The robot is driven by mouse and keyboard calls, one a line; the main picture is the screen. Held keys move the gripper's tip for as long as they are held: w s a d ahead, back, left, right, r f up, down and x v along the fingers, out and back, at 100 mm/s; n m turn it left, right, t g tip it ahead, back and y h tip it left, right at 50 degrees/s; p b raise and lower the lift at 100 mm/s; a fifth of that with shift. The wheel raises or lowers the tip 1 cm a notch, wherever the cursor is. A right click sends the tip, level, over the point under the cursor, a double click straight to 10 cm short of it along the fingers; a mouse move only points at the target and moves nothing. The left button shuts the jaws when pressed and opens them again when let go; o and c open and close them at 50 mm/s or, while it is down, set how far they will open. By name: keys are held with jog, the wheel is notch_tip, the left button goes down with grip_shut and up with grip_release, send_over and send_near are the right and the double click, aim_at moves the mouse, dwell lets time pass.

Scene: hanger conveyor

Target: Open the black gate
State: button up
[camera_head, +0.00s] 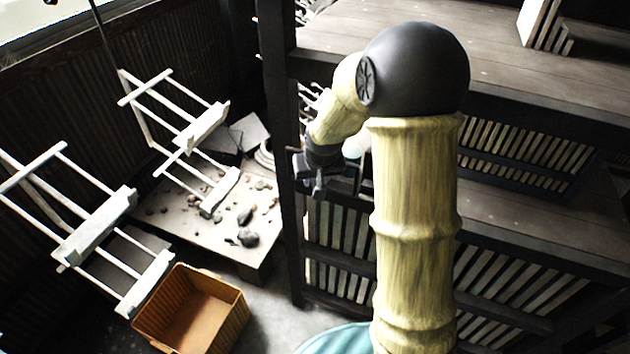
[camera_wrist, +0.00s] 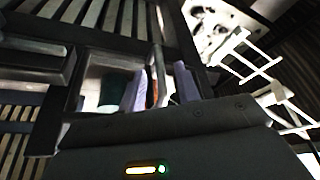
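The black gate (camera_head: 338,240), a dark frame with pale upright slats, stands below and around my gripper in the head view, beside a tall black post. It looks shut, though its latch and hinges cannot be made out. A dark frame with pale slats also shows at the upper left of the wrist view (camera_wrist: 112,14). My gripper (camera_head: 318,188) hangs near the top of the gate by the post. I cannot tell whether it touches the gate. Its fingers are dark and small in the head view, and their opening is unclear.
White hanger racks (camera_head: 100,215) stand at the left. An orange-brown crate (camera_head: 195,310) sits on the floor below them. A low platform with stones (camera_head: 215,230) lies behind the post. Wooden decks (camera_head: 430,25) with slatted sides fill the right.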

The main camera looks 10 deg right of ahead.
jog(key=shift+x, duration=1.4)
grip_shut()
